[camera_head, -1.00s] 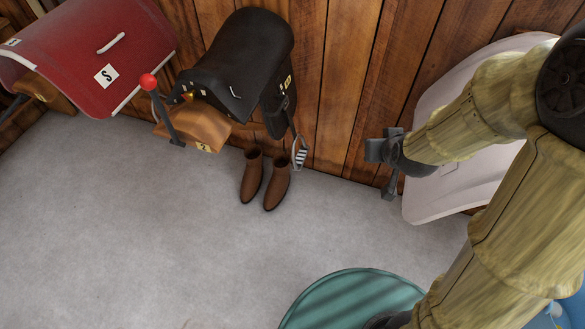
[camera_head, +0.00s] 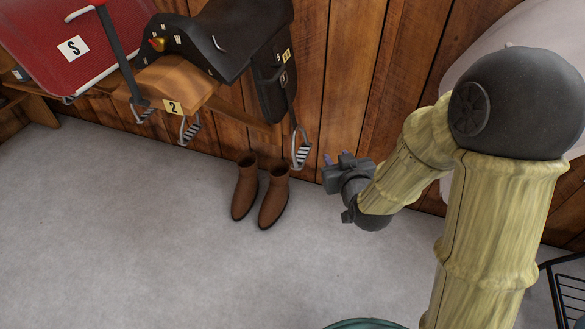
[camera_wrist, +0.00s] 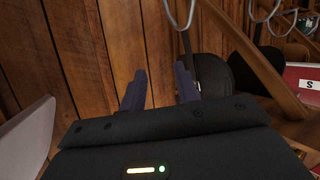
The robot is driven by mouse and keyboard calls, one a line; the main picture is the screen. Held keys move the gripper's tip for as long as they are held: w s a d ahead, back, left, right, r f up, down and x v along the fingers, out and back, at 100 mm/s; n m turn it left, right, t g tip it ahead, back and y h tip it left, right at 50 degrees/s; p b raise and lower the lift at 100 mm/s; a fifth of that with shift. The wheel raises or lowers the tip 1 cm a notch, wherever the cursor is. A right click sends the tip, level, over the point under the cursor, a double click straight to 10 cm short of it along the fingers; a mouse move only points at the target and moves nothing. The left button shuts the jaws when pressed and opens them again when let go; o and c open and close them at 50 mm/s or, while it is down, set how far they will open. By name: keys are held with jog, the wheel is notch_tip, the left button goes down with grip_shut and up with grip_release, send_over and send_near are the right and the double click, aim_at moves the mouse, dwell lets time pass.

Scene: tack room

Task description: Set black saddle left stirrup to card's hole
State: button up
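Stirrups (camera_wrist: 181,12) hang beyond the fingertips at the top there.
Brown boots (camera_head: 259,190) stand below the right-hand stirrup. A teal round top (camera_head: 365,324) is at the bottom edge. The grey floor between is clear.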

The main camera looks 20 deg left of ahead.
jog(key=a+f+t+y+b, duration=0.1)
jog(key=a+f+b, duration=0.2)
jog(key=f+b, duration=0.4)
jog(key=s+a+f+n+t+y+b, duration=0.1)
jog(key=a+f+y+b, duration=0.1)
jog(key=f+b, duration=0.6)
jog(key=shift+a+t+b, duration=0.4)
jog(key=shift+a+b, duration=0.1)
jog(key=shift+a, duration=0.25)
jog(key=shift+r, duration=0.1)
